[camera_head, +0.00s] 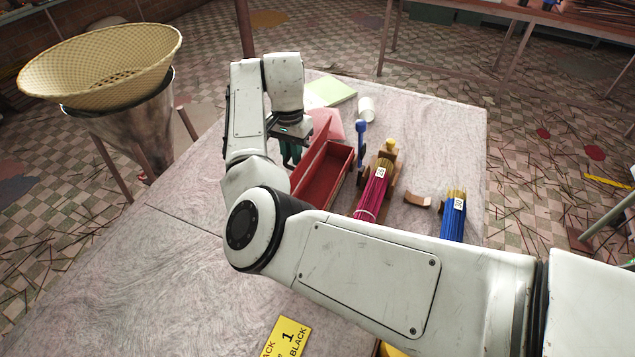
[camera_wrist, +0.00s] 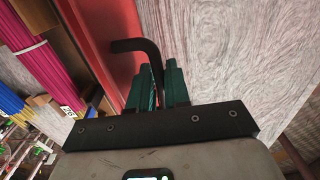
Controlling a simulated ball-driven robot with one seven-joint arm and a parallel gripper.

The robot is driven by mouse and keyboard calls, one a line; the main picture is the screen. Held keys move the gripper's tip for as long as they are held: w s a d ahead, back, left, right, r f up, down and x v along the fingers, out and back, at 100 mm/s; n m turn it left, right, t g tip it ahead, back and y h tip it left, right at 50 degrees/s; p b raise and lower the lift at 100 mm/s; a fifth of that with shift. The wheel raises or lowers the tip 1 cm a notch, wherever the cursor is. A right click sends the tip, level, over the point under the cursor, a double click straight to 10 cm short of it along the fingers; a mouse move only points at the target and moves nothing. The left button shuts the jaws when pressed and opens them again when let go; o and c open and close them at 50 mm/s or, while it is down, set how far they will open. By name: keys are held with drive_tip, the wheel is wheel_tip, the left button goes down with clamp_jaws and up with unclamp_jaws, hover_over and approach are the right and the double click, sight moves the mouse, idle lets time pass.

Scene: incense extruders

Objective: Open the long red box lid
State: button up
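The long red box (camera_head: 321,182) stands on the table, its red inside showing. Its red lid (camera_head: 308,155) is raised and stands steeply along the box's left side. In the wrist view the lid (camera_wrist: 105,35) is a red strip with a black bent handle (camera_wrist: 128,45) on it. The exact contact is partly hidden.
Right of the box are a blue-handled tool (camera_head: 361,132), a pink stick bundle (camera_head: 372,192) and a blue bundle (camera_head: 453,220). A white cup (camera_head: 366,108) and green book (camera_head: 330,91) lie behind. A woven basket (camera_head: 105,65) stands left.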

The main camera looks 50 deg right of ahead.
drive_tip(key=shift+w+a+f, duration=0.1)
drive_tip(key=shift+w+f, duration=0.05)
drive_tip(key=shift+w, duration=0.15)
drive_tip(key=shift+w+f, duration=0.1)
drive_tip(key=shift+w+a+f+b, duration=0.3)
drive_tip(key=shift+w+b, duration=0.25)
idle(0.3)
drive_tip(key=o, duration=1.1)
drive_tip(key=shift+r, duration=0.1)
wheel_tip(320, 180, up, 7)
drive_tip(key=p, duration=0.6)
